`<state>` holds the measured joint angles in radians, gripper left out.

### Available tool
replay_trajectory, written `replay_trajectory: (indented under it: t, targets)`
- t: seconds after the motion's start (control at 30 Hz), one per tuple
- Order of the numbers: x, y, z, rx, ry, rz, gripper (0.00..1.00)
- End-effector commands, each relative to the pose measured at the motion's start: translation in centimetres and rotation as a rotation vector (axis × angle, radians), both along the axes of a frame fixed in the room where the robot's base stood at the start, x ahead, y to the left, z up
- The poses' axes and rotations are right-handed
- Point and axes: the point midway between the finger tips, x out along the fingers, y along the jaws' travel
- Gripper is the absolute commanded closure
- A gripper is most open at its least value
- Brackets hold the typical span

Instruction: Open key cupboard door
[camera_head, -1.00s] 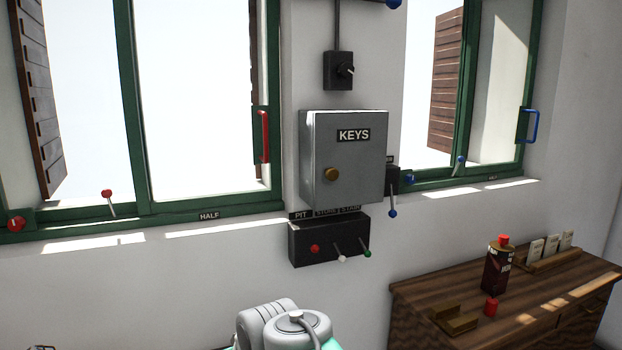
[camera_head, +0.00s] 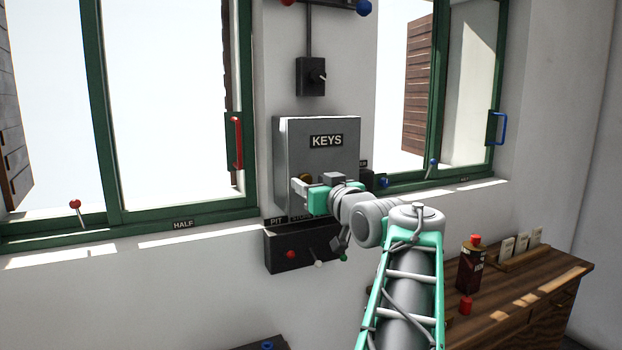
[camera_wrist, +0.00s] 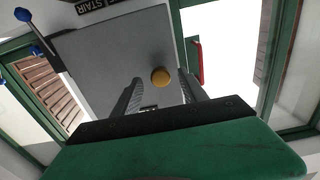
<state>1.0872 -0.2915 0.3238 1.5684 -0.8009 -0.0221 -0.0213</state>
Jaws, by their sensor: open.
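The grey key cupboard (camera_head: 335,165), labelled KEYS, hangs on the wall between the windows, and its door looks shut. Its round brass knob (camera_head: 305,177) sits low on the left side of the door and is partly hidden by my gripper in the head view. My gripper (camera_head: 300,187) is just in front of the knob. In the wrist view, the knob (camera_wrist: 160,77) shows between and beyond the two open fingers of my gripper (camera_wrist: 158,90), nearer the right finger. I cannot tell whether either finger touches it. The cupboard door (camera_wrist: 110,60) fills the middle of that view.
A dark switch box (camera_head: 285,250) with coloured levers is right below the cupboard. A wooden desk (camera_head: 530,300) with a bottle (camera_head: 471,265) stands at right.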

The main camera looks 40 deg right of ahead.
Motion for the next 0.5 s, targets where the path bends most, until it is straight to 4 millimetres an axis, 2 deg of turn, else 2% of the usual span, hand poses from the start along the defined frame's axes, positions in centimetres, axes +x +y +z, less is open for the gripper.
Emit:
replay_trajectory:
  t: [0.1, 0.33, 0.5]
  targets:
    - [0.82, -0.18, -0.02, 0.001, 0.001, 0.001, 0.50]
    - [0.87, -0.21, -0.10, 0.000, 0.001, 0.000, 0.50]
    - [0.85, -0.20, -0.11, 0.000, 0.001, 0.000, 0.64]
